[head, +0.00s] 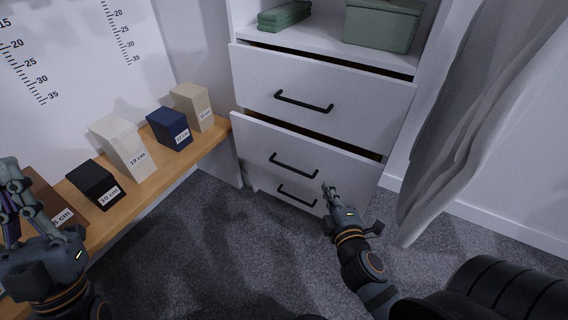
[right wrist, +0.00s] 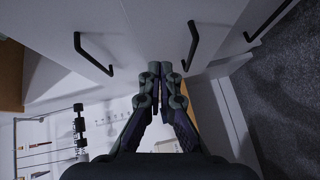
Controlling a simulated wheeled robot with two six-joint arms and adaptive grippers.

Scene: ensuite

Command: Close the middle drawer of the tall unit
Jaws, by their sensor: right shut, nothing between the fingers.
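The tall unit (head: 325,38) is white, with drawers that have black bar handles. Its middle drawer (head: 250,140) stands out a little, with a dark gap along its top edge. Its handle (head: 293,165) is in front of me. My right gripper (head: 328,188) is shut and empty, its fingertips close to the middle drawer's front near the handle's right end. In the right wrist view, the shut fingertips (right wrist: 160,70) are near the white front, beside a handle (right wrist: 190,45); contact is not clear. My left gripper (head: 12,185) is at the left edge, away from the unit; its finger opening is unclear.
The top drawer (head: 350,90) also stands slightly out. The bottom drawer (head: 275,187) is low, near the carpet. A wooden bench (head: 182,160) with several labelled boxes is at left. A grey hanging cloth (head: 450,120) is at right. Carpet (head: 240,245) in front is clear.

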